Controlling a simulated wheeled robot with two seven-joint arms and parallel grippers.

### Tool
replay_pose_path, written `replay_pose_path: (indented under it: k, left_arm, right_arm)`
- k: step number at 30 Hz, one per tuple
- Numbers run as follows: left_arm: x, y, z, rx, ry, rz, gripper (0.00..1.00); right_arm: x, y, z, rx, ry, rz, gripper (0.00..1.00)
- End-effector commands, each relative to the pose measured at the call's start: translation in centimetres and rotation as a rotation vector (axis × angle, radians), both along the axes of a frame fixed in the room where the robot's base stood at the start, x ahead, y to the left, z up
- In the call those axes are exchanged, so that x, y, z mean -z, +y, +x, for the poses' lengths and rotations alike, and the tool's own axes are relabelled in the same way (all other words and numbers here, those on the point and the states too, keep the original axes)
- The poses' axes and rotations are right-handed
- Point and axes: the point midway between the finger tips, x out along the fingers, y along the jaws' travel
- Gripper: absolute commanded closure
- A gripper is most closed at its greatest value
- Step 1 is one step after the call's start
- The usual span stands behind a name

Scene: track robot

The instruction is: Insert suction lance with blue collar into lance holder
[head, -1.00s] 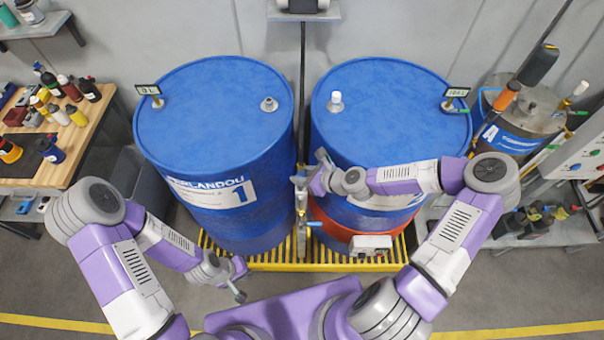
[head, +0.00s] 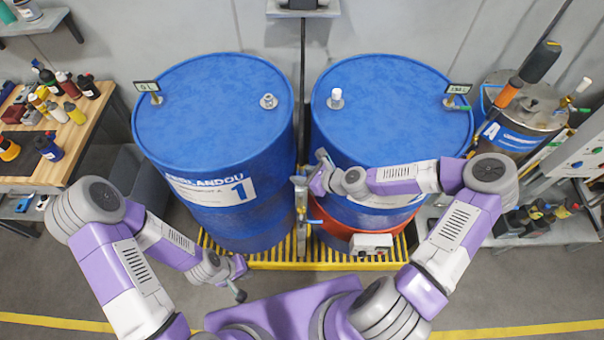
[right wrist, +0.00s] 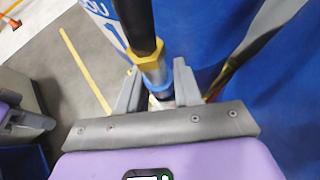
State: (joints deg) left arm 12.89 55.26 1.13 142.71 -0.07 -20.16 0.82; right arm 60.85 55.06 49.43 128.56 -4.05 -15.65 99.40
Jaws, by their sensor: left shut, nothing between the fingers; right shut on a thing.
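My right gripper (head: 308,180) is at the gap between the two blue drums, in front of the right drum. In the right wrist view its fingers (right wrist: 160,90) are shut on the suction lance, which shows a black upper tube (right wrist: 136,25), a yellow nut (right wrist: 151,66) and a blue collar (right wrist: 162,91) just at the fingers. The lance's lower part is hidden behind the gripper. In the head view a grey upright metal piece (head: 301,212) stands just below this gripper; I cannot tell whether it is the lance or its holder. My left gripper (head: 240,295) is shut and empty, low at the front.
The left drum (head: 215,110), labelled 1, and the right drum (head: 390,110) stand on a yellow grating (head: 270,262). An orange band (head: 335,228) and a small grey box (head: 370,242) are on the right drum. A bench with bottles (head: 62,165) is left, a steel drum (head: 540,115) right.

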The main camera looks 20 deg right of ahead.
Motion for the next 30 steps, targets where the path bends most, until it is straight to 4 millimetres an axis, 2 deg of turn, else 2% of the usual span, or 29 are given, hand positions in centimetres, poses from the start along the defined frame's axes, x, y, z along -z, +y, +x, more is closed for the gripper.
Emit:
replay_pose_path:
  k: [25,26,30]
  left_arm:
    - [1.5,0.0,0.0,0.000,0.000,0.000,1.00]
    - [1.4,0.0,0.0,0.000,0.000,0.000,1.00]
    - [1.4,0.0,0.0,0.000,0.000,0.000,1.00]
  right_arm:
    - [2.2,0.0,0.0,0.001,0.000,0.000,1.00]
    - [2.1,0.0,0.0,0.001,0.000,0.000,0.62]
    - [2.1,0.0,0.0,0.000,0.000,0.000,0.40]
